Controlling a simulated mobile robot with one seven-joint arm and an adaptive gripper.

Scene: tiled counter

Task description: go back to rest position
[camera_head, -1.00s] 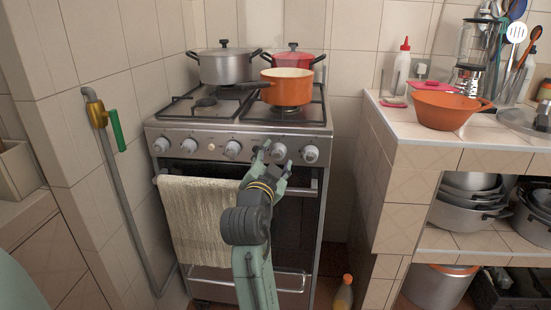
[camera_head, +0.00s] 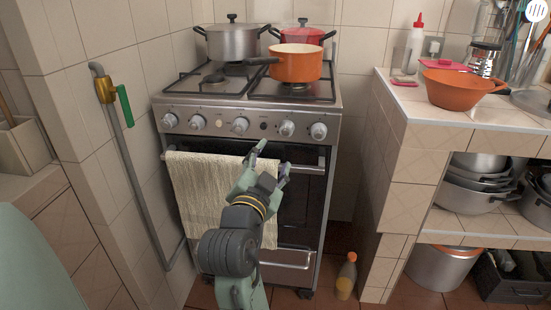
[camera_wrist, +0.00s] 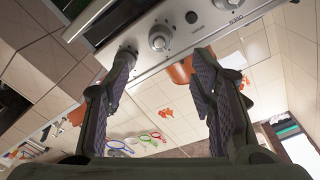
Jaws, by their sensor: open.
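My gripper (camera_head: 274,158) is open and empty in front of the stove, lower than the control panel. Its tips point up toward the panel, and its near parts cover some of the oven door and towel. In the wrist view the two spread fingers (camera_wrist: 165,62) have nothing between them. The stove (camera_head: 222,116) has a row of grey knobs; the knob (camera_head: 286,128) right of the black button is above my fingertips and apart from them in the head view. A knob (camera_wrist: 160,38) also shows beyond the fingers in the wrist view.
A cream towel (camera_head: 200,192) hangs on the oven handle. An orange pan (camera_head: 297,66), a grey pot (camera_head: 232,42) and a red pot (camera_head: 318,35) stand on the stove. The tiled counter (camera_head: 428,112) is at right; a bottle (camera_head: 346,278) stands on the floor.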

